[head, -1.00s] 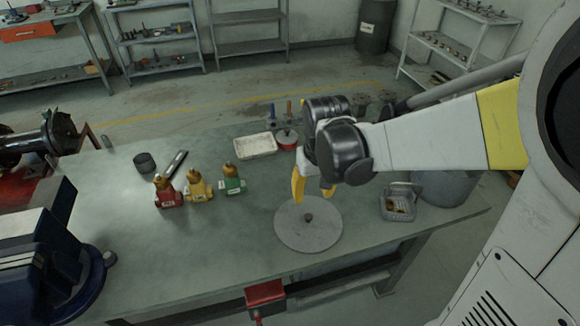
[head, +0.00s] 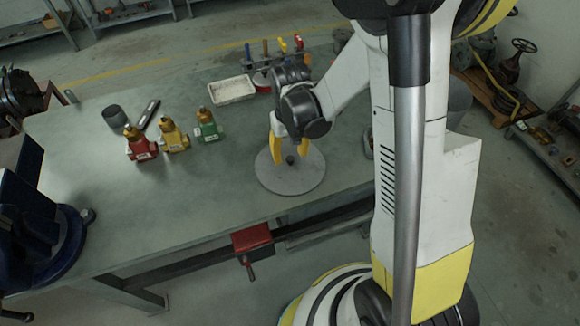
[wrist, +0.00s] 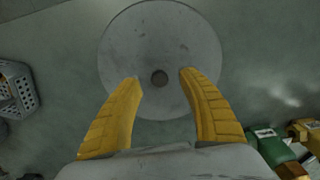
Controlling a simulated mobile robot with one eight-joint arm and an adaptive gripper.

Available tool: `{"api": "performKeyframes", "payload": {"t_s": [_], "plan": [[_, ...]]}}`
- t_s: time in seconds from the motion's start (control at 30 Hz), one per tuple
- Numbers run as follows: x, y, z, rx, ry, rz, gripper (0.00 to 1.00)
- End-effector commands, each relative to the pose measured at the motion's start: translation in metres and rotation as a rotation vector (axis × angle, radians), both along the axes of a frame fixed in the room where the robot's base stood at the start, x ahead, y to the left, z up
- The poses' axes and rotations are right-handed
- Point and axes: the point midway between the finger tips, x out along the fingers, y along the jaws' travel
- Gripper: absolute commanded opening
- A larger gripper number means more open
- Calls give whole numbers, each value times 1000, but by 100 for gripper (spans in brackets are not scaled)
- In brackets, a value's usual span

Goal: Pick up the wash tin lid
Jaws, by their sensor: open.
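The wash tin lid (head: 290,178) is a flat round grey disc with a small dark knob (head: 290,160) at its centre. It lies on the workbench near its front edge. In the wrist view the lid (wrist: 160,35) fills the upper middle, with the knob (wrist: 160,78) just ahead of and between the fingertips. My gripper (head: 289,158) has two yellow fingers pointing down over the lid. The fingers are apart, with nothing between them, and it also shows open in the wrist view (wrist: 160,84). The exact height of the fingertips above the lid is hard to tell.
A white tray (head: 232,91) lies behind. A grey basket (wrist: 17,88) is at the wrist view's left. A blue vise (head: 45,220) stands at the bench's left. The front bench middle is clear.

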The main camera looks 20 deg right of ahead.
Motion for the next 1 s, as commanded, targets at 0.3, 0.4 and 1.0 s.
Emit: {"api": "performKeyframes", "payload": {"t_s": [0.3, 0.4, 1.0], "plan": [[0, -1, -25, 0, 0, 0, 48], [0, -1, -25, 0, 0, 0, 38], [0, -1, -15, 0, 0, 0, 0]]}}
